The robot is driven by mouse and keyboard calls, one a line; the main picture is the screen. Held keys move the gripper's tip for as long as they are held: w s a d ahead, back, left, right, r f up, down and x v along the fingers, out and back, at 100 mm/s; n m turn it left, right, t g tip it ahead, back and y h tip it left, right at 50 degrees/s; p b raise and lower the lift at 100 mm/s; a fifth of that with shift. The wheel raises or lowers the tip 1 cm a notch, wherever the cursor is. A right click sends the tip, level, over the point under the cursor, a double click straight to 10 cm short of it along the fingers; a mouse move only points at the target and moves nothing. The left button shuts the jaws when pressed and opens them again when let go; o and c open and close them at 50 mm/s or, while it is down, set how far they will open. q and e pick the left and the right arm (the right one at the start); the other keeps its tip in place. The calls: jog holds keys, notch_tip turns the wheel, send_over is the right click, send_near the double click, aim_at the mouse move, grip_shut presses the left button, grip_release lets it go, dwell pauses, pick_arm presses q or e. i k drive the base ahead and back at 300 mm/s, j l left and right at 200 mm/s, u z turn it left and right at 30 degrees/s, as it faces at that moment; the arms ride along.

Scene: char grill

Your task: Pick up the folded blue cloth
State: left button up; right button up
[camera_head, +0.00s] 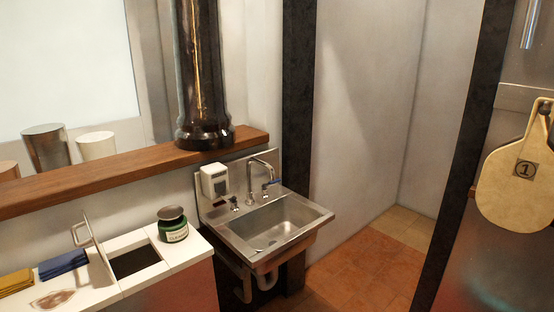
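The folded blue cloth (63,264) lies flat on the white counter at the lower left of the head view. It sits just right of a folded yellow cloth (16,282), with a small gap or close contact that I cannot tell apart. Nothing covers the blue cloth. Neither my left nor my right gripper shows in this view.
The white counter (150,283) has a dark square opening (133,262) with a raised lid (92,244) right of the blue cloth. A green jar (173,226) stands behind it. A steel sink (275,222) is to the right. A wooden ledge (120,171) runs above. Tiled floor is clear.

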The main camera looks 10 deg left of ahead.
aim_at(51, 268)
jog(key=k+j+u, duration=0.1)
jog(key=u, duration=0.3)
jog(key=k+j+u, duration=0.2)
jog(key=u, duration=0.15)
jog(key=k+j+u, duration=0.1)
jog(key=u, duration=0.3)
jog(key=j, duration=0.1)
